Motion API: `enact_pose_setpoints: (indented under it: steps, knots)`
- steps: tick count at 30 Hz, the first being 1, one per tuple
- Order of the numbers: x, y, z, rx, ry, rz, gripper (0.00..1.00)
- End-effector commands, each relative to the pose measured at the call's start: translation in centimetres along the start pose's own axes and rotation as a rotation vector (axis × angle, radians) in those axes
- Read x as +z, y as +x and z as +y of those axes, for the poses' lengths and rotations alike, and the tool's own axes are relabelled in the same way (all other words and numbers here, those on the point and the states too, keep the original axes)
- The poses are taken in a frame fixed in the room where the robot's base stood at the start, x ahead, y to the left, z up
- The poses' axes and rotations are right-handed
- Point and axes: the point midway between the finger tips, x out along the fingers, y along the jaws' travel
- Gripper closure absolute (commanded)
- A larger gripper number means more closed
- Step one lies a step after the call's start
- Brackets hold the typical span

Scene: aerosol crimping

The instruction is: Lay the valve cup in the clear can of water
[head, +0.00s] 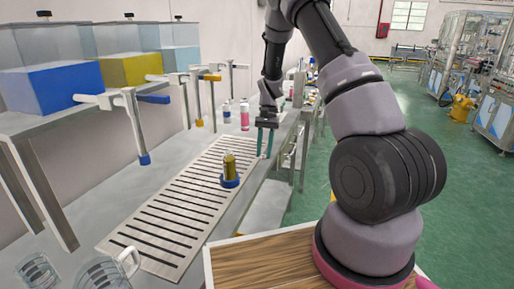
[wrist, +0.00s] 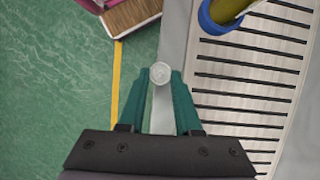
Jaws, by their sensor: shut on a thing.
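My gripper (head: 264,152) reaches down over the right edge of the slotted grate, with its green fingers pointing down. In the wrist view my gripper (wrist: 161,80) is shut on a small round silver disc, the valve cup (wrist: 161,73), held at the fingertips. The cup is too small to make out in the head view. An olive-gold can (head: 229,165) stands in a blue ring holder (head: 229,182) on the grate, left of and nearer than my gripper. The ring holder (wrist: 207,22) also shows at the wrist view's top right.
The slotted metal grate (head: 150,262) runs along the bench. Clear glass mugs (head: 100,272) stand at the near left. Taps hang under blue and yellow tanks (head: 130,69) on the left. A pink bottle (head: 244,115) stands behind. Green floor (wrist: 50,90) lies beyond the bench edge.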

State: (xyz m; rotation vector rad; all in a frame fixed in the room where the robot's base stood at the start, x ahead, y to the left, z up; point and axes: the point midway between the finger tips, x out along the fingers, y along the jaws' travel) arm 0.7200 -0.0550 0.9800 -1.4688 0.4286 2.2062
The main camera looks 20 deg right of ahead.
Motion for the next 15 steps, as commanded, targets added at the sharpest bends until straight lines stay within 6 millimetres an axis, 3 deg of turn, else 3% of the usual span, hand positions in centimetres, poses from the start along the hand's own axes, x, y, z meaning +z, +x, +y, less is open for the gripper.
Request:
enact_pose_setpoints:
  steps: [7,15]
  knots:
    - [1.0,-0.7,1.1,0.086,-0.206,0.003,1.00]
    - [3.8,-2.1,-0.8,0.004,-0.006,0.002,1.00]
